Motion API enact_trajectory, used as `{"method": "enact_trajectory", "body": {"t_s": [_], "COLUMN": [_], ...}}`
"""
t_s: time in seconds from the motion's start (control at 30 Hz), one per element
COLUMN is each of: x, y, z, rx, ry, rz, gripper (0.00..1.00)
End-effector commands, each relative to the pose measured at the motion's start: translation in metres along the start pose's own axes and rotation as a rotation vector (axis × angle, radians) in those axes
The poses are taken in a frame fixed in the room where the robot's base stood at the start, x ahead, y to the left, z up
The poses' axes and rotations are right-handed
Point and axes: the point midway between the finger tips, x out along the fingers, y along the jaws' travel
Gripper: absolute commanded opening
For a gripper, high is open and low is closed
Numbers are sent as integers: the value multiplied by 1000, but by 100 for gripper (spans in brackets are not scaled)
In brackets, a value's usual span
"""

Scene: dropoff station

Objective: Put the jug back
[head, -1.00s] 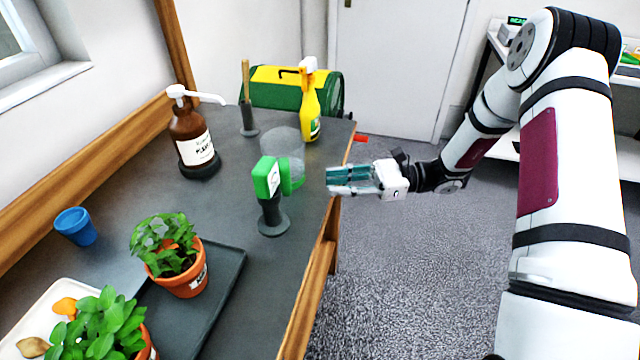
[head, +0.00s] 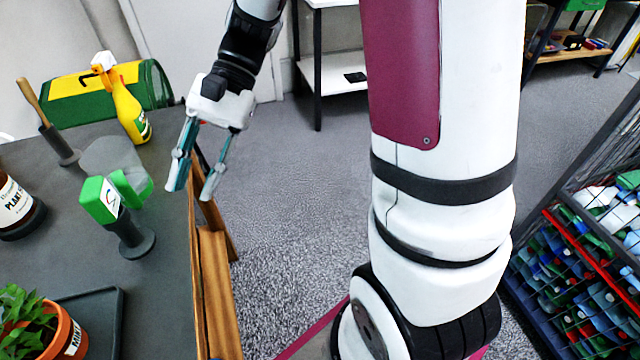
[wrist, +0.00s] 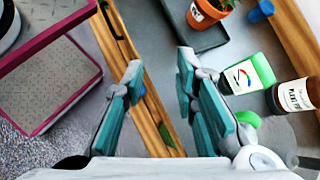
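The jug (head: 108,154) looks like a clear, see-through vessel with a green handle (head: 131,187), on the dark bench top near its right edge. In the wrist view it shows faintly at the lower right (wrist: 280,135). A green block with a white label (head: 100,199), on a dark round-based stand, is close in front of it and may overlap the handle. My gripper (head: 196,190) is open and empty, to the right of the jug, around the bench edge. Its teal-padded fingers are apart and point down; the wooden edge shows between them in the wrist view.
A yellow spray bottle (head: 128,105) and a wooden-handled tool (head: 47,122) stand behind the jug. A green-yellow case (head: 165,84) is at the back. A brown pump bottle (head: 16,208) is left, a potted plant (head: 66,335) in front. Bins (head: 560,290) stand at far right.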

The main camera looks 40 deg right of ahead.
Motion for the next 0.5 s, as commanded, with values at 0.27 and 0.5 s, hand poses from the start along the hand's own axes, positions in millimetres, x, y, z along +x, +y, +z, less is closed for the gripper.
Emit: {"method": "enact_trajectory", "body": {"t_s": [0.27,0.5], "x": [-11,-24], "y": [54,103], "z": [59,89], "rx": [-267,-487], "ry": [281,519], "rz": [227,398], "gripper": [27,27]}}
